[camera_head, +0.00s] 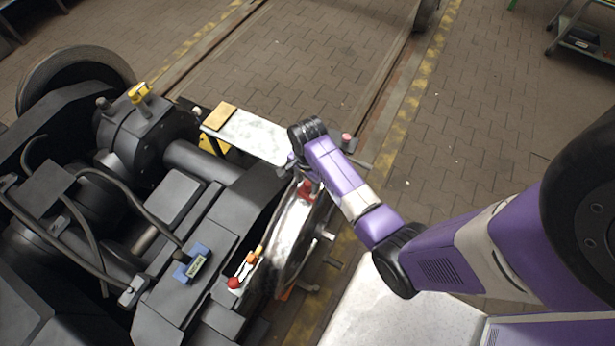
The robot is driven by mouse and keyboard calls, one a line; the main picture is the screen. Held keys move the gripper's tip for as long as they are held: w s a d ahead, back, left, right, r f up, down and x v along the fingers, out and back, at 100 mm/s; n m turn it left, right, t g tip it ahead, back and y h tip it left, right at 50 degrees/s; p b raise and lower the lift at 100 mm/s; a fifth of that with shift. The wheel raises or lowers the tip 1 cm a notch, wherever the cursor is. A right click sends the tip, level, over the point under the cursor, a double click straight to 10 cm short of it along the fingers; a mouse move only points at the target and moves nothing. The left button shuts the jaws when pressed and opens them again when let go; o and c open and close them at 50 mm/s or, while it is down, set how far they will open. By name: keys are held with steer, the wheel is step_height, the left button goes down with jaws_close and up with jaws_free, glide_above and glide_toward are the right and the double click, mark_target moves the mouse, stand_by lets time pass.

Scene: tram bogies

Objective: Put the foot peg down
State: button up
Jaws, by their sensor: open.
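My purple arm reaches from the right to the bogie's wheel side. My gripper (291,163) is open at its far end, small and mostly hidden under the black wrist joint. It is close to the right end of a pale plate (250,133). No foot peg can be told for certain. A short cylinder with a pinkish-red top (347,140) shows just right of my wrist, beside a dark bar (358,162). I cannot tell whether either is the peg. A red part (305,189) sits below my wrist, at the top of the shiny wheel (292,230).
The dark bogie (180,200) fills the left, with a blue labelled block (192,265), a yellow-topped fitting (139,92), and a red-ended tool (235,283) on it. A pale surface (385,318) lies below my arm. Paved floor (480,110) is clear at upper right; a cart (582,35) stands beyond.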

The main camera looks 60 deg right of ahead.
mark_target(307, 182)
step_height(307, 182, up, 12)
steer(key=s+a+f+n+t+h, duration=0.2)
steer(key=s+a+f+n+t, duration=0.1)
steer(key=s+a+n+t, duration=0.6)
steer(key=s+a+r+n+t, duration=0.2)
steer(key=s+a+r+n, duration=0.1)
steer(key=r, duration=0.4)
steer(key=s+a+r+n+t+y, duration=0.1)
steer(key=s+a+r+n+t, duration=0.1)
steer(key=r, duration=0.6)
steer(key=s+a+r+n+t+y, duration=0.1)
steer(key=s+a+r+n, duration=0.3)
steer(key=r, duration=0.4)
steer(key=shift+s+a+r+n+t, duration=0.25)
steer(key=shift+a+n+t, duration=0.2)
steer(key=shift+n, duration=0.45)
steer(key=shift+f, duration=0.1)
step_height(307, 182, down, 3)
steer(key=b, duration=0.3)
